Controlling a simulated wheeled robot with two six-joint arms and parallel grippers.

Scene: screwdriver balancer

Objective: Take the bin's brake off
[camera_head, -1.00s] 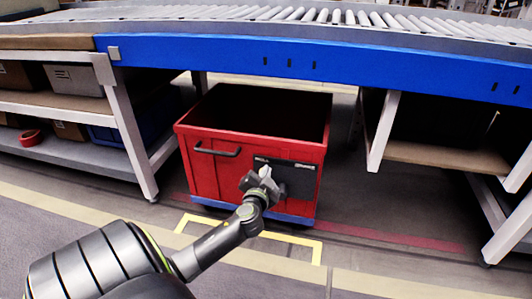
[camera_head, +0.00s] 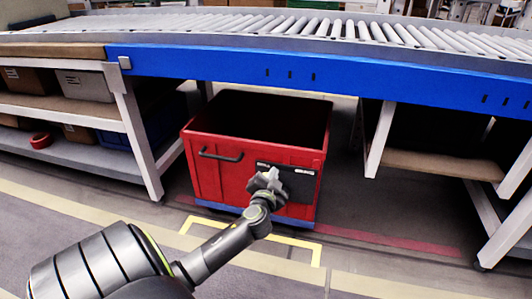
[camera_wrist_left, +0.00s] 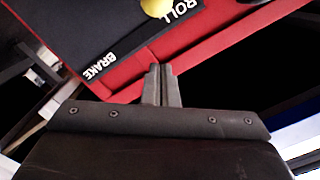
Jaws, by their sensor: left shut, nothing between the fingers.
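The red bin (camera_head: 208,178) stands on the floor under the blue-edged conveyor. A black panel (camera_head: 300,186) is on its front face, partly hidden by my left gripper (camera_head: 268,178). In the left wrist view the panel (camera_wrist_left: 85,32) carries the words BRAKE and ROLL. A yellow knob (camera_wrist_left: 157,7) shows beside ROLL, cut off by the top edge, so its full lever is not visible. My left gripper's fingers (camera_wrist_left: 161,72) are shut together and empty, apart from the knob in the picture. The right gripper is not in view.
The conveyor (camera_head: 225,62) runs above and behind the bin. A shelf (camera_head: 60,105) with boxes stands at left, and another shelf (camera_head: 440,163) at right. Yellow tape (camera_head: 300,242) marks the floor before the bin. The floor in front is clear.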

